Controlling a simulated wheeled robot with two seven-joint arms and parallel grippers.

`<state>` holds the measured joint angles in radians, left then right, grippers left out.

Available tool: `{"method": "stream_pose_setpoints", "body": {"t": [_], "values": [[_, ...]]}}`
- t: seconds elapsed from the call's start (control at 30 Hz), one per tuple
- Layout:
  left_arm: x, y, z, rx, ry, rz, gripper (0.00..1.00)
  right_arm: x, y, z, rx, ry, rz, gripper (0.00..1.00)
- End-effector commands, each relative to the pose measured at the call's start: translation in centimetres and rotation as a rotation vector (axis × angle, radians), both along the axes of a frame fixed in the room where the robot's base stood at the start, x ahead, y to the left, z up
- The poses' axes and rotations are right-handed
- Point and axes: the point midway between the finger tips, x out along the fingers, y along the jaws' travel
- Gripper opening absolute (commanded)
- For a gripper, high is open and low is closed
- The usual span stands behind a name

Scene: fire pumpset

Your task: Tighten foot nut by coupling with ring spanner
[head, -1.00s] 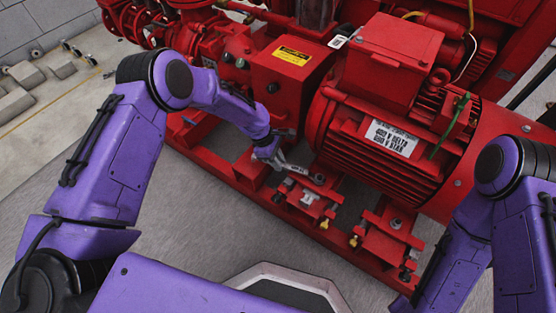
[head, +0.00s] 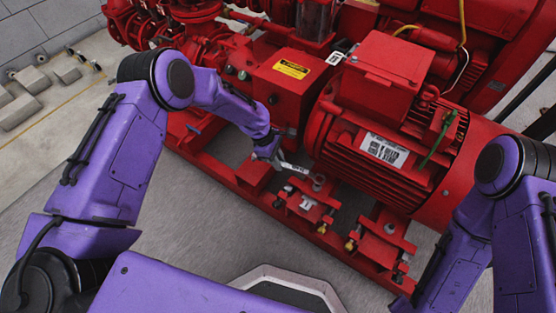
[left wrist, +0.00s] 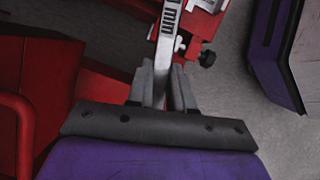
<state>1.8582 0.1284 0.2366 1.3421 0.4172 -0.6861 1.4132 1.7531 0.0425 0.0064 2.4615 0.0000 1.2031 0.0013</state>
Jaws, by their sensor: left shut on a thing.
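The left gripper (head: 271,156) is shut on the silver ring spanner (head: 293,168), which points right and toward the front, close to the red motor's near foot (head: 305,203). The spanner's ring end is at or just above the foot's nut (head: 318,182); I cannot tell if it is seated around it. In the left wrist view the spanner (left wrist: 170,45) runs up from between the grey fingers (left wrist: 162,82), and its ring end is out of frame. My right arm is at the right of the head view, its gripper out of sight.
The red motor (head: 375,135) with its terminal box stands just behind the foot. A red housing with a yellow label (head: 291,68) rises behind the left gripper. A second foot (head: 385,235) sits farther right on the red base frame. The grey floor in front is open.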

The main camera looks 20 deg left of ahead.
Motion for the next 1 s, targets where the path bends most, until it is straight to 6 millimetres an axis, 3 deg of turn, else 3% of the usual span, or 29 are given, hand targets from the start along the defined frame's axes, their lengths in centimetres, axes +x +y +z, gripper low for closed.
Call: {"method": "stream_pose_setpoints", "body": {"t": [0.43,0.7,1.0], "values": [[0.0,0.0,0.0,0.0,-0.001,0.0,0.0,0.4,-0.3,-0.2,-0.007,-0.006,0.004,0.38],[-0.5,0.0,-2.2,-0.001,0.0,0.034,0.0,0.3,-0.3,-1.0,-0.006,-0.005,0.004,0.38],[-0.5,0.0,-2.3,-0.001,-0.001,0.038,0.0,0.3,-0.3,-1.0,-0.006,-0.005,0.004,0.38]]}}
